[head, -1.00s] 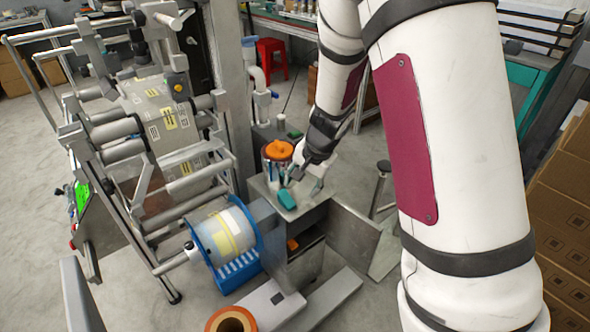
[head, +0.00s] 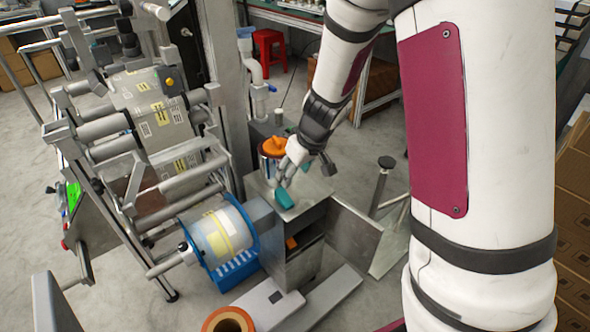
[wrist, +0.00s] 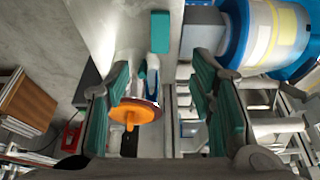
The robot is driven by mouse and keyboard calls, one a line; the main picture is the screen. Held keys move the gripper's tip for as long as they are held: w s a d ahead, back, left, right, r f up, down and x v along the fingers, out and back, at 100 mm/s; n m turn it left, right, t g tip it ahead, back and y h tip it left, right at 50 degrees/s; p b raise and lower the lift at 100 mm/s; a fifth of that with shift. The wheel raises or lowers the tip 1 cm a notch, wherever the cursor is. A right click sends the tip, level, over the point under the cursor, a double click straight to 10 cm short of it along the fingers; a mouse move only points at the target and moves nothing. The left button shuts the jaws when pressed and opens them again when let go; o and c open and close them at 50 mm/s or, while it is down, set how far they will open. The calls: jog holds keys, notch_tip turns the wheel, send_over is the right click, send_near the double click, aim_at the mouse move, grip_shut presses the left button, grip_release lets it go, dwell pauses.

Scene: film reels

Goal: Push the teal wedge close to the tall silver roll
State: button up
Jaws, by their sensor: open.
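The teal wedge (head: 284,199) lies on the metal top of a small cabinet, near its front edge. It also shows at the top of the wrist view (wrist: 160,32). A tall roll (head: 267,163) with a silvery side and an orange knobbed cap stands behind it, with a gap between them. The cap (wrist: 128,114) shows in the wrist view, and much of the roll's side is hidden. My gripper (head: 284,179) is above the cabinet top, just behind the wedge and beside the roll. Its fingers (wrist: 162,88) are spread and empty. Contact with the wedge cannot be told.
The cabinet top (head: 312,213) has bare room to the right of the wedge. A large film roll with blue flanges (head: 222,236) sits at the left on the machine. An open cabinet door (head: 352,238) and a black-topped post (head: 385,163) stand at the right.

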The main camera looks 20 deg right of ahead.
aim_at(284, 195)
jog(key=shift+f, duration=0.1)
jog(key=b+x, duration=0.6)
jog(key=x, duration=0.7)
jog(key=shift+f, duration=0.3)
grip_shut()
